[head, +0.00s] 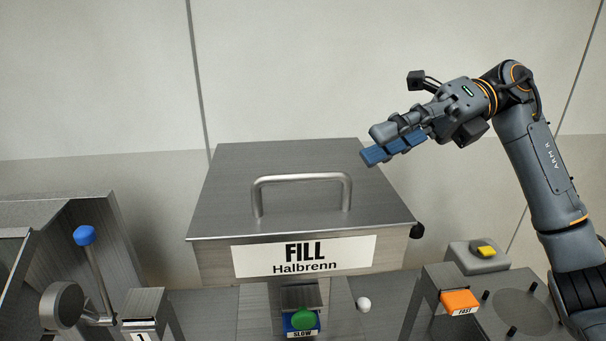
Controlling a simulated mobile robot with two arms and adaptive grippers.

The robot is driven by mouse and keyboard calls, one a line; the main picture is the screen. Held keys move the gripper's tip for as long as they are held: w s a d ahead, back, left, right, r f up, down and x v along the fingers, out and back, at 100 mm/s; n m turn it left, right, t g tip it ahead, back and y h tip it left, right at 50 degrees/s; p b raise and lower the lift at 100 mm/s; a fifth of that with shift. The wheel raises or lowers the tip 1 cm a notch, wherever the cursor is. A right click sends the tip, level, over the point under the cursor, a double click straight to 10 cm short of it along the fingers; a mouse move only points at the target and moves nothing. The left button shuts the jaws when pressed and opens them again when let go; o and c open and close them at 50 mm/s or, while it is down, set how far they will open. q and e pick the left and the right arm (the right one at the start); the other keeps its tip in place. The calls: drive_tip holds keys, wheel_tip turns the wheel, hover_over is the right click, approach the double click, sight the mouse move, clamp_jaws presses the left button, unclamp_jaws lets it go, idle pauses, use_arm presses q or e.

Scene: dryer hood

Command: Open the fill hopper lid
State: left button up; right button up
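The fill hopper lid (235,190) is a brushed grey metal plate lying shut on the hopper. A bar handle (302,178) stands up near its front edge. The hopper body carries a white label (304,257) reading "FILL Halbrenn". My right gripper (376,146) is in the air over the lid's right back side, pointing left, apart from the handle. Blue pads show on its fingers; from this angle I cannot tell whether they are open or shut. My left gripper is not in view.
A blue-knobbed lever (84,236) stands at the left. Below the hopper is a green button (304,320) marked "SLOW". At the right are an orange button (460,301) and a yellow button (486,251). A small white ball (363,304) shows below the hopper. The space above the lid's left side is clear.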

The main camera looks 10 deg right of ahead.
sight(306, 173)
drive_tip(key=p+x, duration=0.3)
drive_tip(key=x, duration=0.7)
drive_tip(key=shift+s+r, duration=0.15)
drive_tip(key=shift+s+a+f, duration=0.2)
drive_tip(key=shift+s+a, duration=0.15)
drive_tip(key=shift+a, duration=0.2)
drive_tip(key=shift+w, duration=0.1)
drive_tip(key=shift+c, duration=0.6)
clamp_jaws()
